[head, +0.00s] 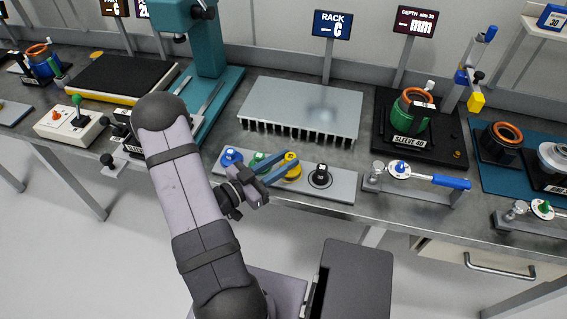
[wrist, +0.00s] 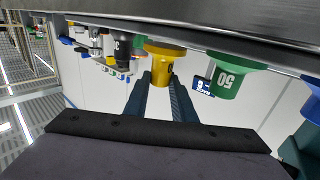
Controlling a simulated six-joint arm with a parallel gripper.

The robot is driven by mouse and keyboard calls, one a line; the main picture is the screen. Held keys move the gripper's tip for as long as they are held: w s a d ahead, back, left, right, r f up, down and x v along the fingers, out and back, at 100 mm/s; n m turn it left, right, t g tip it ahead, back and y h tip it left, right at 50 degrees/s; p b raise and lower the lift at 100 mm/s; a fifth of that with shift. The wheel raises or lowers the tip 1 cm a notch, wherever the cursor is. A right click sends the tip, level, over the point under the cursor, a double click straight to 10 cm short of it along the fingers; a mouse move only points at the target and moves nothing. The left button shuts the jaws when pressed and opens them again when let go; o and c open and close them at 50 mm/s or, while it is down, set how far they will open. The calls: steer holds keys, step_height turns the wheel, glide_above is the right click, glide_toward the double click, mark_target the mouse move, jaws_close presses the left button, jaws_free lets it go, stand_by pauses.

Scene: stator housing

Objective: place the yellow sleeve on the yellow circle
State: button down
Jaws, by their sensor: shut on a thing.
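The yellow sleeve (head: 292,171) is at the fingertips of my gripper (head: 287,163), over the grey plate (head: 340,190) on the bench. In the wrist view the yellow sleeve (wrist: 168,78) sits between the two blue fingers (wrist: 163,84), which are shut on it. Its wide flange is close to the plate; I cannot tell whether it touches. No yellow circle shows; the sleeve and fingers cover that part of the plate.
A green sleeve (head: 259,160) and a blue sleeve (head: 231,157) stand left of the yellow one, and a black piece (head: 320,174) stands on a ringed spot to the right. A finned grey rack (head: 305,105) is behind. A blue-handled gauge (head: 425,178) lies to the right.

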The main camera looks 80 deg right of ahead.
steer(key=shift+f, duration=0.45)
steer(key=shift+f, duration=0.1)
steer(key=c, duration=1.5)
jaws_free()
steer(key=shift+r, duration=0.2)
steer(key=shift+w+a+f, duration=0.15)
steer(key=shift+w+a, duration=0.05)
steer(key=shift+a, duration=0.05)
steer(key=b+v, duration=0.2)
steer(key=v, duration=0.9)
steer(key=shift+w+a, duration=0.1)
steer(key=shift+a, duration=0.1)
